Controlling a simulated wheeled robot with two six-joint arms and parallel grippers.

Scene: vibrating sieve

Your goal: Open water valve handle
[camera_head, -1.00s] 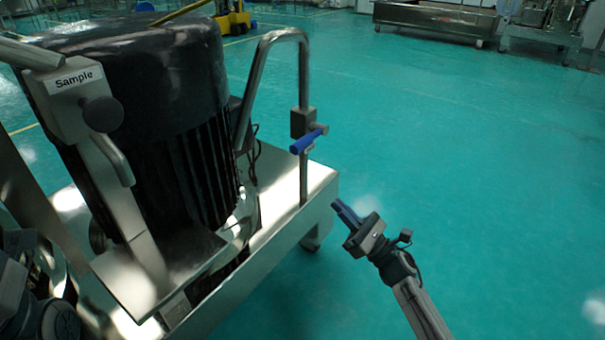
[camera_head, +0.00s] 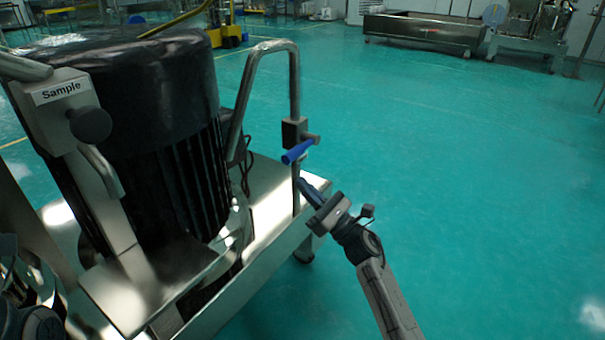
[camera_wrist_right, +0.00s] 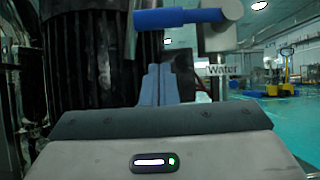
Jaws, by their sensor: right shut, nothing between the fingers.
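The water valve has a blue handle (camera_head: 297,152) on a grey metal body (camera_head: 293,132), fixed to a bent steel pipe. The handle points left and slightly down in the head view. In the right wrist view the blue handle (camera_wrist_right: 178,17) lies roughly level across the top, above my fingers, with a "Water" label (camera_wrist_right: 222,69) below the valve body. My right gripper (camera_head: 305,185) is shut and empty, its tips just below the handle. In the right wrist view its closed fingers (camera_wrist_right: 158,75) point toward the pipe area; I see no contact with the handle. My left gripper's fingers are not visible.
A large black ribbed motor (camera_head: 165,130) stands left of the pipe on a steel cart (camera_head: 272,190). A sampling fitting labelled "Sample" (camera_head: 60,92) is at the far left. The green floor (camera_head: 470,210) on the right is open.

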